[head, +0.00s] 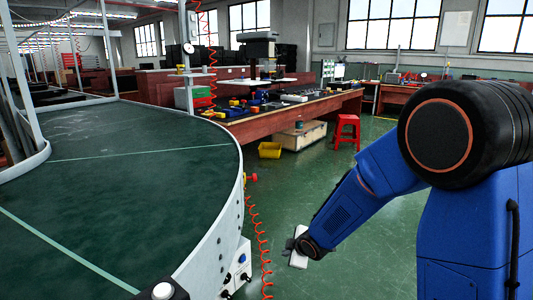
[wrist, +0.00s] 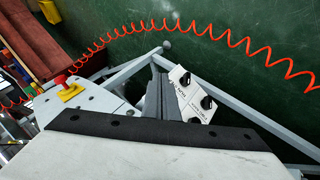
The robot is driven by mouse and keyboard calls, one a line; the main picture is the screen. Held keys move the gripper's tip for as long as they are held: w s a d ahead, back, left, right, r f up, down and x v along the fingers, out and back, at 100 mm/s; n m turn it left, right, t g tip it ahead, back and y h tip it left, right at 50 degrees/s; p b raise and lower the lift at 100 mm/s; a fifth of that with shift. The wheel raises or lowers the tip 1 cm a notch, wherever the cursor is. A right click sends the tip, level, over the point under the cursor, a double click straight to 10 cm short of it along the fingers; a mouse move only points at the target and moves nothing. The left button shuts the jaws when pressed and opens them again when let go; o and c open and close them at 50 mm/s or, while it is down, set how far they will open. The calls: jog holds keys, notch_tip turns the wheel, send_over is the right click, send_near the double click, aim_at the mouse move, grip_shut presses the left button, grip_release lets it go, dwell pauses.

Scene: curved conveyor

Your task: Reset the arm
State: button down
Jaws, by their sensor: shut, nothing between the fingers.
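My gripper (head: 289,243) is at the end of my blue arm, low in the lower middle of the head view. It hangs over open floor to the right of the curved conveyor (head: 130,160), apart from its side. In the wrist view my gripper's dark grey fingers (wrist: 160,92) are together, with nothing held. The pale body with a black edge behind them fills the bottom of that view and hides what lies beneath.
A red coiled cable (head: 262,240) hangs between conveyor and gripper; it also crosses the wrist view (wrist: 230,38). The wrist view shows a knob panel (wrist: 193,95) and a red stop button (wrist: 68,88). A red stool (head: 347,130) and yellow bin (head: 270,150) stand farther back.

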jog(key=s+d+r+m+h, duration=0.3)
jog(key=s+d+r+m, duration=0.5)
jog(key=s+d+r, duration=0.7)
jog(key=s+d+r+m+g, duration=0.1)
jog(key=s+d+m, duration=0.1)
jog(key=s, duration=0.5)
jog(key=s+d+r+m+g, duration=0.1)
jog(key=s+d+r+m, duration=0.1)
jog(key=s, duration=0.5)
jog(key=s+d+r+m, duration=0.1)
jog(key=s+m, duration=0.3)
jog(key=s, duration=0.4)
jog(key=shift+d+r+g+h, duration=0.3)
jog(key=shift+d+g, duration=0.1)
jog(key=shift+d, duration=0.4)
jog(key=shift+s, duration=0.1)
